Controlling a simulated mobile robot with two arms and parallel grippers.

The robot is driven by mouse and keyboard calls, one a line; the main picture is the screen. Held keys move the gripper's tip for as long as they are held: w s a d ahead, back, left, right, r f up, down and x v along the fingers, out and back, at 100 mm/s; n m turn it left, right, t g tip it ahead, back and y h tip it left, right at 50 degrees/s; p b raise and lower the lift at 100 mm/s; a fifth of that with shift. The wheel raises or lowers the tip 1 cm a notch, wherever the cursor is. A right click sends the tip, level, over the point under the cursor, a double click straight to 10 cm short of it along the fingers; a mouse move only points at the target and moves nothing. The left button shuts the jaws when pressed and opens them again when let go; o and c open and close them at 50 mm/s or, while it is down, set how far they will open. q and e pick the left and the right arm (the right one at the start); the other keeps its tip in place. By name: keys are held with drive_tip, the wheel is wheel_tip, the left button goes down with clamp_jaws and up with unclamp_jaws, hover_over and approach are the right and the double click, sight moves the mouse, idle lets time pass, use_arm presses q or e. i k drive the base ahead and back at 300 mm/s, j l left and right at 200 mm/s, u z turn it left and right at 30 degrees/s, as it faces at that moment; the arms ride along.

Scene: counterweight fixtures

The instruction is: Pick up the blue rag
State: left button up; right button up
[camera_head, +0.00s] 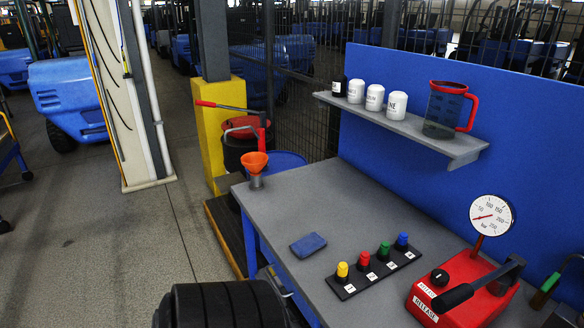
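The blue rag (308,245) lies flat, as a small folded pad, on the grey top of the workbench (285,210). It is left of the black strip with coloured knobs and apart from it. Nothing covers the rag. Neither of my grippers shows in the head view.
The black strip (349,289) carries yellow, red, green and blue knobs. A red gauge pump (450,310) with a black lever stands at the right. An orange funnel (254,162) is at the back left corner. A grey shelf (410,128) holds white containers and a red-handled jug (443,108).

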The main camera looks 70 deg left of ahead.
sight(312, 243)
drive_tip(key=u, duration=2.1)
drive_tip(key=j+z, duration=0.15)
drive_tip(key=z, duration=0.35)
drive_tip(key=i+j, duration=0.05)
